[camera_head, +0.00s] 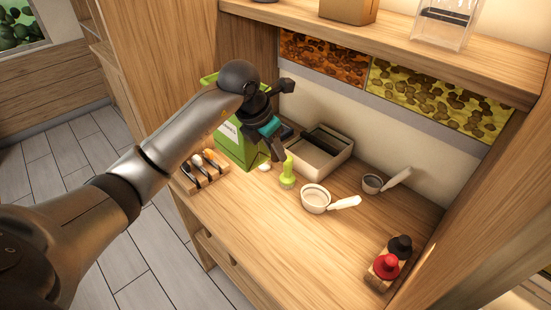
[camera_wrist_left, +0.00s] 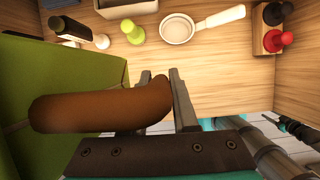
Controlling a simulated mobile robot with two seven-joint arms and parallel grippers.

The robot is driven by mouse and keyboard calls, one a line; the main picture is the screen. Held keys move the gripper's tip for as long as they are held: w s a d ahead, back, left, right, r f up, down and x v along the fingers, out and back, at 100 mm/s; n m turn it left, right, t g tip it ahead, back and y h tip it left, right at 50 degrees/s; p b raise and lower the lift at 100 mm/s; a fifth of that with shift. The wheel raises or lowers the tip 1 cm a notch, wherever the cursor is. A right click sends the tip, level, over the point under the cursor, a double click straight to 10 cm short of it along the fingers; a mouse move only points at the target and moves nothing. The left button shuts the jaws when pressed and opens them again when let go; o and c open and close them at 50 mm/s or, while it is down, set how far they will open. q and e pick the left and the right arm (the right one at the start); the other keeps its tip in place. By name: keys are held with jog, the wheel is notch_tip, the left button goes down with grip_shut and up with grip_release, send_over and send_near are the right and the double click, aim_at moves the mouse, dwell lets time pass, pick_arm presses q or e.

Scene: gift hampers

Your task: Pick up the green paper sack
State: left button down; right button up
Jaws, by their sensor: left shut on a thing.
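The green paper sack (camera_head: 238,147) stands upright at the left back of the wooden counter, partly hidden behind my left arm. In the left wrist view its green side (camera_wrist_left: 55,80) fills the left edge. My left gripper (camera_head: 280,140) is at the right side of the sack. In the left wrist view, the left gripper (camera_wrist_left: 165,98) has its fingers around the end of a brown rounded handle (camera_wrist_left: 95,108), which reaches in from the sack's side. Where the handle joins the sack is hard to see.
A grey tray (camera_head: 338,160), a green stamp-like piece (camera_head: 287,178), a white scoop (camera_head: 316,199) and a smaller scoop (camera_head: 373,184) are to the right. A tool rack (camera_head: 207,176) is at left; red and black knobs (camera_head: 386,266) are at right. A shelf (camera_head: 400,45) overhangs.

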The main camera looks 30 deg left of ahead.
pick_arm(q)
jog(key=shift+r, duration=1.7)
